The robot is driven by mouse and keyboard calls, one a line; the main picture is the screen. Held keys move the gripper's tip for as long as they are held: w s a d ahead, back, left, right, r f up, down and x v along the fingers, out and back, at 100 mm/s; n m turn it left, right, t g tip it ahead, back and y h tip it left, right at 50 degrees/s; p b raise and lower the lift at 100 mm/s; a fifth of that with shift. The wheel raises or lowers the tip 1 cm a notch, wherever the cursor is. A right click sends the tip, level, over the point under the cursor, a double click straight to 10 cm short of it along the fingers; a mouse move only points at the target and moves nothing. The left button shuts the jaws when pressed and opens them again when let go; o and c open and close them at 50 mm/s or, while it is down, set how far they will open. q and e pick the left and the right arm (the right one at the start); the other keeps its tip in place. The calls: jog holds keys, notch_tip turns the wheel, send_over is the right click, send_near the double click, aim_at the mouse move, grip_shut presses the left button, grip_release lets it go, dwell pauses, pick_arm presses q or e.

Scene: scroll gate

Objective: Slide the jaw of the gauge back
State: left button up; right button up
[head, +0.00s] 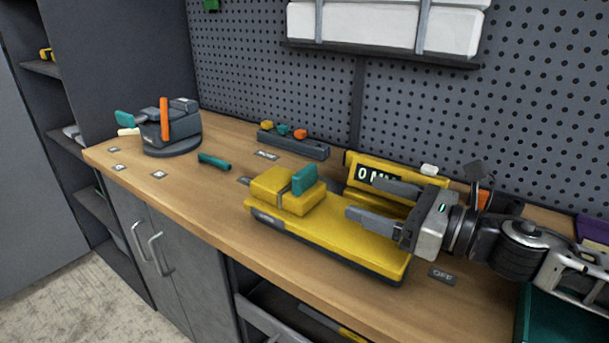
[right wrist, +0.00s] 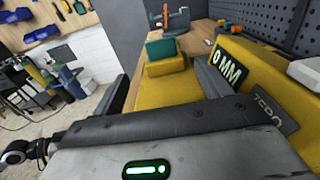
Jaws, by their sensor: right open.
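The gauge (head: 350,240) is a long yellow bed on the bench, with a display (head: 378,177) behind it reading 0 MM. Its yellow jaw (head: 272,190) with an upright teal tab (head: 305,178) sits at the bed's left end. My right gripper (head: 365,198) is open over the right part of the bed, its fingers pointing left toward the jaw, apart from it. In the right wrist view the teal tab (right wrist: 161,49) stands ahead, between the lines of the two open fingers (right wrist: 163,88). My left gripper is not in view.
A dark vise-like device (head: 170,130) with an orange lever stands at the bench's far left. A teal handle piece (head: 214,161) lies loose mid-bench. A grey rack (head: 293,144) with coloured knobs is by the pegboard. A teal bin (head: 560,310) is at the lower right.

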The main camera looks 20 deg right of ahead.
aim_at(309, 176)
jog(key=shift+p+x, duration=0.4)
jog(key=shift+x, duration=0.35)
jog(key=p+x, duration=0.4)
jog(key=x, duration=0.7)
jog(key=shift+r+p, duration=0.1)
jog(key=shift+p, duration=0.25)
jog(key=shift+w+a, duration=0.25)
jog(key=shift+w, duration=0.15)
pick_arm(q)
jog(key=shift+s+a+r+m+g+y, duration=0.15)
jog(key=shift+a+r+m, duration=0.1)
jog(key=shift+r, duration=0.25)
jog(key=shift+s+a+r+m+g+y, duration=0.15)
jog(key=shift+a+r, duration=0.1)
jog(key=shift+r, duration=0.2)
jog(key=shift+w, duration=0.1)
